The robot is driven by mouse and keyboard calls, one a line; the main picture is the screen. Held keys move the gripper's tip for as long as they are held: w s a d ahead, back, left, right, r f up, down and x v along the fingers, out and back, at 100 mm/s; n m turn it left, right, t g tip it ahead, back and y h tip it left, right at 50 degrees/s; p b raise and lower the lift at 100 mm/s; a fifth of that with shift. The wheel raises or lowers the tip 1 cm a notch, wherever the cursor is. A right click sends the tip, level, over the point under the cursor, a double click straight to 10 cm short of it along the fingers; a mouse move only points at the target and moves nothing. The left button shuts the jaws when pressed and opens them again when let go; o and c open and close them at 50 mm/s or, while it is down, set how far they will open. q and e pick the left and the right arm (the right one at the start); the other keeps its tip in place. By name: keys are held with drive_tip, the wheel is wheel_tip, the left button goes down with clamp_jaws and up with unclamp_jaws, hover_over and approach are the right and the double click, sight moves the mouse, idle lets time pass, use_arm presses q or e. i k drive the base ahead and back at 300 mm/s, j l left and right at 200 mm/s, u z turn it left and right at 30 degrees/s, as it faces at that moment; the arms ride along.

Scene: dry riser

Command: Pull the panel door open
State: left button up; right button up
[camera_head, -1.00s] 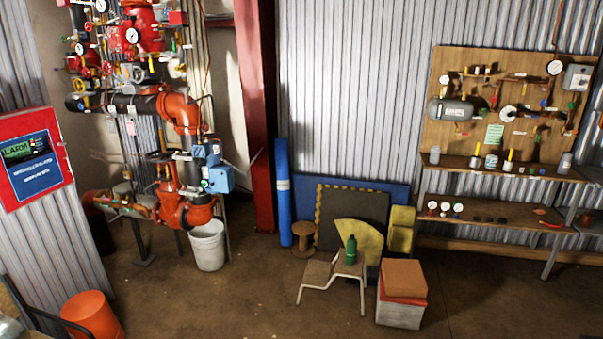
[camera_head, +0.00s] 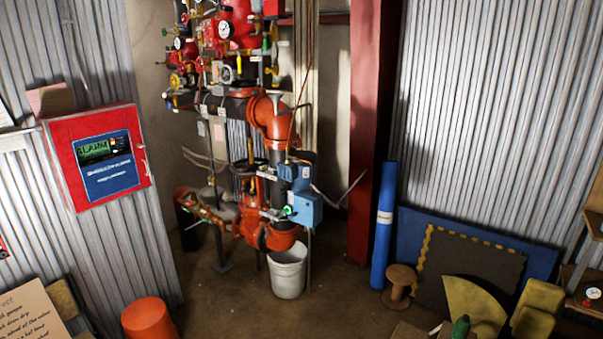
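A red wall panel (camera_head: 98,158) hangs on the corrugated metal wall at the left in the head view. Its door looks shut and carries a dark green and blue label (camera_head: 106,165). A small pale handle or latch (camera_head: 147,168) shows at the door's right edge. Neither of my grippers is in view.
Red and orange riser piping (camera_head: 270,125) with gauges and valves stands right of the panel. A white bucket (camera_head: 288,270) sits beneath it. An orange bucket (camera_head: 148,320) stands on the floor below the panel. A blue roll (camera_head: 384,225) leans by the red column (camera_head: 372,110).

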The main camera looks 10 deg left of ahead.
sight(89, 187)
drive_tip(key=i+j+u, duration=0.1)
drive_tip(key=i+u, duration=0.65)
drive_tip(key=i+l+u, duration=0.15)
drive_tip(key=i+u, duration=0.25)
drive_tip(key=i, duration=0.1)
